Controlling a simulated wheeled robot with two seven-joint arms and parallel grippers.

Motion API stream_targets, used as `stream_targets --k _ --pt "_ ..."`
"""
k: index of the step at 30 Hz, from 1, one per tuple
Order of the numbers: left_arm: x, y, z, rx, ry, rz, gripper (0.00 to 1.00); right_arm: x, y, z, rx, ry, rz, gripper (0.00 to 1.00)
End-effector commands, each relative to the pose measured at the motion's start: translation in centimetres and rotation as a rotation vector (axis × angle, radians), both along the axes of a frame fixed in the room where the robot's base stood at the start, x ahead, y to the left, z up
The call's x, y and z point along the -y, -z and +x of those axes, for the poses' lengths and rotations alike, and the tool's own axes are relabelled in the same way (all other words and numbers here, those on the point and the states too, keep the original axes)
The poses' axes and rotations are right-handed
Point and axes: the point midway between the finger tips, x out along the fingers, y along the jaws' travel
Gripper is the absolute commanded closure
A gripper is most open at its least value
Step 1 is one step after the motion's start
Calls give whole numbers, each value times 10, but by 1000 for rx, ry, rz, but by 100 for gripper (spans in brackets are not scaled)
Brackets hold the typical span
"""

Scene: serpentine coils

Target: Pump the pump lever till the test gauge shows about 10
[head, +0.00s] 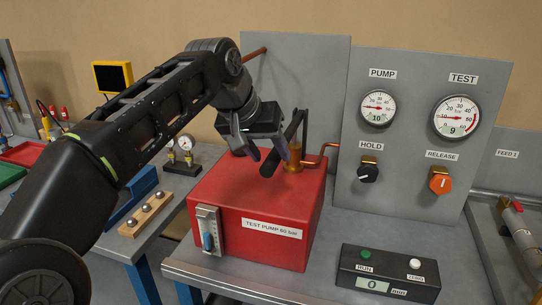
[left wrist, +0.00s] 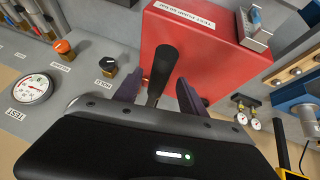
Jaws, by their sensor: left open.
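The red test pump (head: 255,200) stands on the bench. Its pump lever (head: 268,166) is a dark bar with a black grip, angled down toward the front left from the brass pump fitting (head: 294,160). My left gripper (head: 269,155) is open at the grip. In the left wrist view the lever (left wrist: 162,75) lies between the two spread fingers (left wrist: 157,90), with gaps on both sides. The test gauge (head: 455,117) reads 9 on its display. The pump gauge (head: 378,108) reads 10. My right gripper is out of view.
The grey panel behind carries a black HOLD knob (head: 368,171) and an orange RELEASE knob (head: 440,182). A counter box (head: 388,275) with RUN and ZERO buttons shows 0 at the front. A ball rack (head: 145,214) and small gauges (head: 184,143) are to the left.

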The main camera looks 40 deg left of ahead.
Motion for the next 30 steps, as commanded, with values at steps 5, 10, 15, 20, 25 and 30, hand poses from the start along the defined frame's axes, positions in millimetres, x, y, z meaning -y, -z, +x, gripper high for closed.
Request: stream_targets --k 5,10,15,20,25,30 --pt "1 -26 -17 4 1 1 51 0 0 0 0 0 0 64" --pt "1 -44 -29 2 0 1 51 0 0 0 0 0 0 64" --pt "1 -48 -33 -1 1 0 51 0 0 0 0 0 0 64" --pt "1 -48 -32 -1 0 0 51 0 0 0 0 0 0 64" --pt "1 -48 -32 -1 0 0 51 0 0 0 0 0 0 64" --pt "1 -47 -32 -1 0 0 51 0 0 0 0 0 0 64"
